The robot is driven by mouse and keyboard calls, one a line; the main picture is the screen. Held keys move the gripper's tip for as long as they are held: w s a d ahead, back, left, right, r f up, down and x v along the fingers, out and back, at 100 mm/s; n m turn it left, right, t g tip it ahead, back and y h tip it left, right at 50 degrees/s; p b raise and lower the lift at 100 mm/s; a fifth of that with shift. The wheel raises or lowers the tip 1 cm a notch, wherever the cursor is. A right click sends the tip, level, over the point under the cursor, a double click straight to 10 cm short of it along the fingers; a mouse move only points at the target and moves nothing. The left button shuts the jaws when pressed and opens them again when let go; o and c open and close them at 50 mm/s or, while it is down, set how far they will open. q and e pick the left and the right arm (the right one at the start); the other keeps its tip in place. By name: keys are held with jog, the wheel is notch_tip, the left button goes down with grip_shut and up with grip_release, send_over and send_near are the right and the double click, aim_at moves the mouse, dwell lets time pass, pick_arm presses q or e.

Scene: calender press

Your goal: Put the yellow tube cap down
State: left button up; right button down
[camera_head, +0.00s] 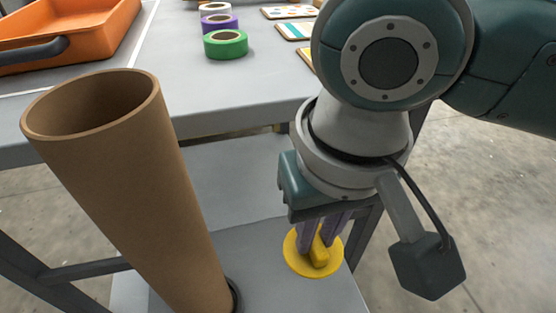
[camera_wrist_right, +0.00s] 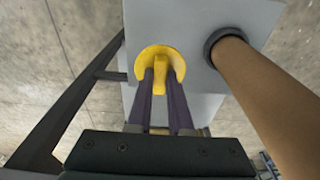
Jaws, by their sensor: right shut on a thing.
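The yellow tube cap (camera_head: 298,264) is a round disc with a raised bar handle across its middle. My right gripper (camera_head: 322,240) points down and is shut on that handle. In the right wrist view, the purple fingers (camera_wrist_right: 161,95) hold the handle of the cap (camera_wrist_right: 173,57) from both sides. The cap is over the grey lower shelf (camera_head: 270,292), close to its right edge. I cannot tell whether it touches the shelf. My left gripper is not in view.
A tall open brown cardboard tube (camera_head: 150,190) stands tilted to the left of the cap, its foot in a dark ring (camera_wrist_right: 212,46). The grey table (camera_head: 285,85) above carries an orange tray (camera_head: 112,38), a green tape roll (camera_head: 226,44) and a purple one (camera_head: 220,23).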

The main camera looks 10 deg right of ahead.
aim_at(312, 259)
notch_tip(312, 259, down, 6)
jog(key=shift+r+b, duration=0.1)
jog(key=shift+b, duration=0.85)
notch_tip(312, 259, down, 4)
jog(key=shift+f+b, duration=0.15)
jog(key=shift+b, duration=1.05)
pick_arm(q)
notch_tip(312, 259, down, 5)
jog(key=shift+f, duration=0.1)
pick_arm(e)
jog(key=c, duration=0.8)
grip_release()
